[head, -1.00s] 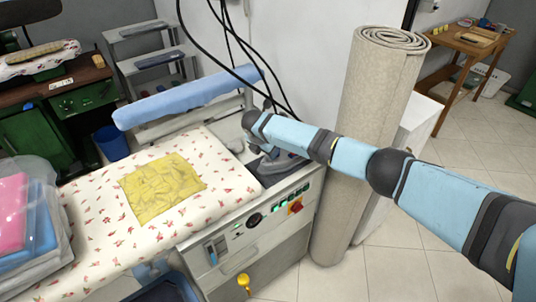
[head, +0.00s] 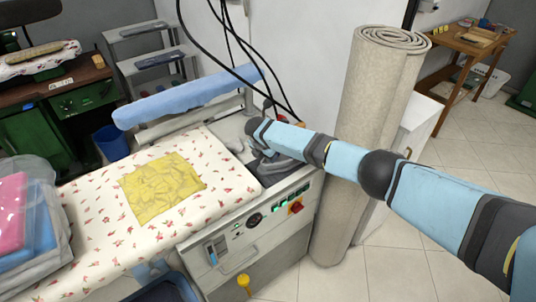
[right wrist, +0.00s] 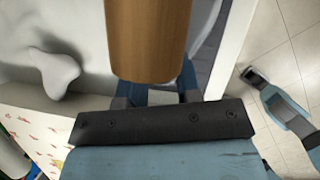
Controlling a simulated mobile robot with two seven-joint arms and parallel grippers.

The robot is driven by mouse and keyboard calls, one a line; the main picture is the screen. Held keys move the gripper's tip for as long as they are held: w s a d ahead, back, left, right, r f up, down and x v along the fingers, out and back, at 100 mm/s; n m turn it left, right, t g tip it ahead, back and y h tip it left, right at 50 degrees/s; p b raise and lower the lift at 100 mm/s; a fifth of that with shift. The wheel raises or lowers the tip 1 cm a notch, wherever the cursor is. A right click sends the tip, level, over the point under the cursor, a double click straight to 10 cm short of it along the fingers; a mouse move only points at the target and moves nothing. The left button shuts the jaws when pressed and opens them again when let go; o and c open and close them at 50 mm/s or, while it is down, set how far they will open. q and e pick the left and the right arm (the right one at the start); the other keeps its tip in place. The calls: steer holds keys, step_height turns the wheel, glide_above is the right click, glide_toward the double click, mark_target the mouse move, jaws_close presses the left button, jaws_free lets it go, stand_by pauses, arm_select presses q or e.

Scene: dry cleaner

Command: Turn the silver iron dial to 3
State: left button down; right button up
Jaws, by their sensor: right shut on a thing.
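The silver iron (head: 272,168) stands at the right end of the pressing table, largely covered by my right arm in the head view. A brown cylinder (right wrist: 148,40), which looks like the iron's handle, fills the upper middle of the right wrist view. My right gripper (right wrist: 152,92) reaches under the near end of this cylinder, which hides its fingertips. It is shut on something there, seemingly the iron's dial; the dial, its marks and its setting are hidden. My left gripper is not in view.
A yellow cloth (head: 163,188) lies on the flowered table cover (head: 100,232). A control panel (head: 262,222) with buttons and a red switch is below the iron. A rolled carpet (head: 362,130) stands close on the right. Black cables (head: 232,62) hang behind.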

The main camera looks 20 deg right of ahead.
steer(key=m+g+b, duration=0.1)
steer(key=m, duration=0.2)
steer(key=shift+a+f+m+h, duration=0.1)
steer(key=shift+m+h, duration=0.2)
steer(key=shift+w+m+g+h+b, duration=0.15)
steer(key=shift+m+g+b, duration=0.4)
steer(key=shift+m, duration=0.45)
steer(key=shift+m+g+h+b, duration=0.15)
steer(key=shift+m+g+b, duration=0.2)
steer(key=shift+m+b, duration=0.5)
steer(key=shift+m, duration=0.25)
steer(key=o, duration=0.9)
steer(key=shift+r, duration=0.2)
